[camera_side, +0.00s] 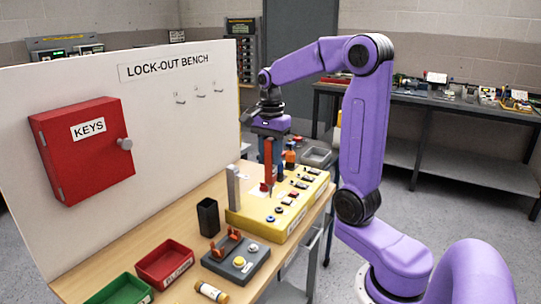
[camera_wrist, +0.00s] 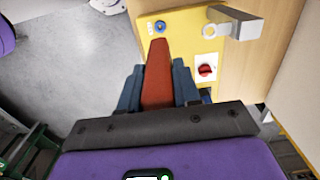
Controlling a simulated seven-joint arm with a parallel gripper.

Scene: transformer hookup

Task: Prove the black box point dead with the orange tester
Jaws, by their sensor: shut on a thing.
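My gripper (camera_side: 269,140) is shut on an orange-red tester (camera_side: 268,160), which hangs upright with its tip down over the yellow panel (camera_side: 245,219). In the wrist view the tester (camera_wrist: 158,75) sits between the blue fingers of my gripper (camera_wrist: 158,88), pointing toward the yellow panel (camera_wrist: 184,18). I cannot tell whether the tip touches the panel. A low black box (camera_side: 237,273) with two round studs on top and orange-red parts at its back lies in front of the panel, apart from the tester. It is not clearly visible in the wrist view.
A tall black open holder (camera_side: 208,217) stands left of the panel. A grey upright post (camera_side: 233,186) rises at the panel's left end. Red (camera_side: 166,264) and green (camera_side: 122,291) trays lie at the front left. The white lock-out board (camera_side: 125,190) walls off the left side.

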